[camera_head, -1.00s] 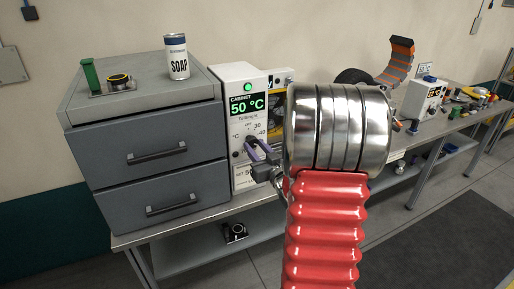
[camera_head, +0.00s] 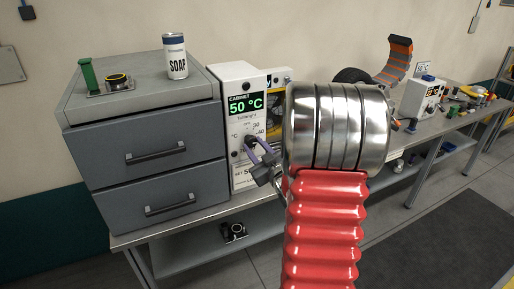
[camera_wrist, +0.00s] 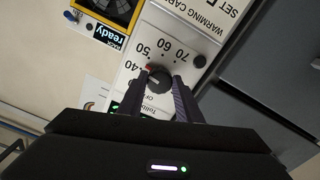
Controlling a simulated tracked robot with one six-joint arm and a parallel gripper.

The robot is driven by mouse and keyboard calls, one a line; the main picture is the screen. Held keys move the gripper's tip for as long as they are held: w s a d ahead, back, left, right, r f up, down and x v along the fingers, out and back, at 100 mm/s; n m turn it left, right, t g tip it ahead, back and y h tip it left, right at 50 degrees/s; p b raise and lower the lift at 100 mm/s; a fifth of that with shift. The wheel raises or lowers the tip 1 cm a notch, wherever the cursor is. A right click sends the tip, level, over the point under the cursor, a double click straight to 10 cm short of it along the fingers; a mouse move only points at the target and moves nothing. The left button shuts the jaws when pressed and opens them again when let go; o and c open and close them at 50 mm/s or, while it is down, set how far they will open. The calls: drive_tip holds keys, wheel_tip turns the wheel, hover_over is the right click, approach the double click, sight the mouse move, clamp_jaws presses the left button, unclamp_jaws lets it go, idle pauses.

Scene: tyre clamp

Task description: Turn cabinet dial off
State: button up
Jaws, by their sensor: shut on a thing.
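The white cabinet control box (camera_head: 233,82) stands right of the grey drawer cabinet, with a green display (camera_head: 243,106) reading 50 °C. Its dark round dial (camera_wrist: 158,81) has a red mark at its edge, on the side of the 40 and 50 printing. My gripper (camera_wrist: 164,88) is shut on the dial, with one finger on either side of it. In the head view my gripper (camera_head: 254,148) reaches the front of the box and hides most of the dial.
The grey drawer cabinet (camera_head: 150,120) is close on the left, with a soap can (camera_head: 175,56) on top. A sign reading "ready" (camera_wrist: 107,35) is beside the box. My red arm covers the middle of the head view.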

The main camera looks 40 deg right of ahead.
drive_tip(key=n, duration=0.4)
drive_tip(key=shift+r+n, duration=0.15)
drive_tip(key=shift+n, duration=0.15)
drive_tip(key=n, duration=0.5)
drive_tip(key=shift+n, duration=0.3)
drive_tip(key=n, duration=0.5)
drive_tip(key=shift+a+n, duration=0.1)
drive_tip(key=shift+n, duration=2.4)
drive_tip(key=o, duration=0.7)
drive_tip(key=shift+c, duration=0.2)
drive_tip(key=o, duration=0.4)
